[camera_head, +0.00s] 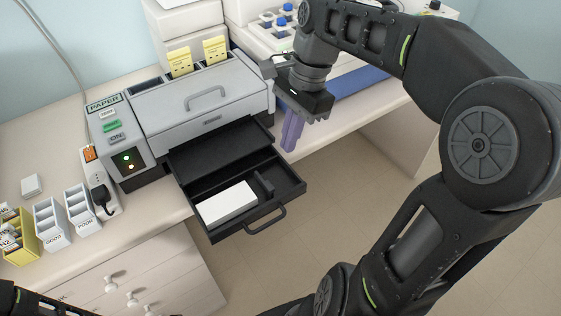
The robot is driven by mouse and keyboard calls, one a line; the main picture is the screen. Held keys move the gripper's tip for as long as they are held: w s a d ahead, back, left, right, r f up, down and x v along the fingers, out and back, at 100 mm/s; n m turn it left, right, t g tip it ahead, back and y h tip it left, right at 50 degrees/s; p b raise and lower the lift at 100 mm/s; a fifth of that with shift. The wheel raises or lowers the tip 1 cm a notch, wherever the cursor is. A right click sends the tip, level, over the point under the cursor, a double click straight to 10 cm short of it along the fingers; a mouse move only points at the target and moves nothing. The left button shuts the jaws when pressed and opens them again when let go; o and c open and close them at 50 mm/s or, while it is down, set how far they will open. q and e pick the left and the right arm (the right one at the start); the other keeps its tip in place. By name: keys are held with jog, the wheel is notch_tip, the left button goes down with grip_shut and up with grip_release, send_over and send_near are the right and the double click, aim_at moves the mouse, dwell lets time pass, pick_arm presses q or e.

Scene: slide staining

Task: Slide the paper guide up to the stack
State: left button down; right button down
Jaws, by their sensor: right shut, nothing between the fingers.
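The white paper stack (228,203) lies flat in the left part of the open black tray (285,199), which is pulled out from the front of the grey machine. The paper guide (263,184) is a small black upright piece in the tray, close to the right end of the stack. Black on black makes any gap between them hard to judge. My right gripper (290,143) is shut and empty, with purple fingers pointing down. In the picture it is above and right of the tray, apart from the guide. My left gripper is not in view.
The grey machine (200,105) marked PAPER stands behind the tray, with yellow-labelled packs (180,62) in its top. The tray handle (266,220) overhangs the counter edge. Sorting racks (52,223), a power outlet and a black plug are at left. Open floor (345,185) lies right of the tray.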

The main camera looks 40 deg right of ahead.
aim_at(267, 185)
jog(key=shift+a+m, duration=0.1)
jog(key=shift+m, duration=0.2)
jog(key=x, duration=1)
jog(key=shift+p, duration=0.35)
jog(key=shift+a+b, duration=0.5)
jog(key=shift+a, duration=0.9)
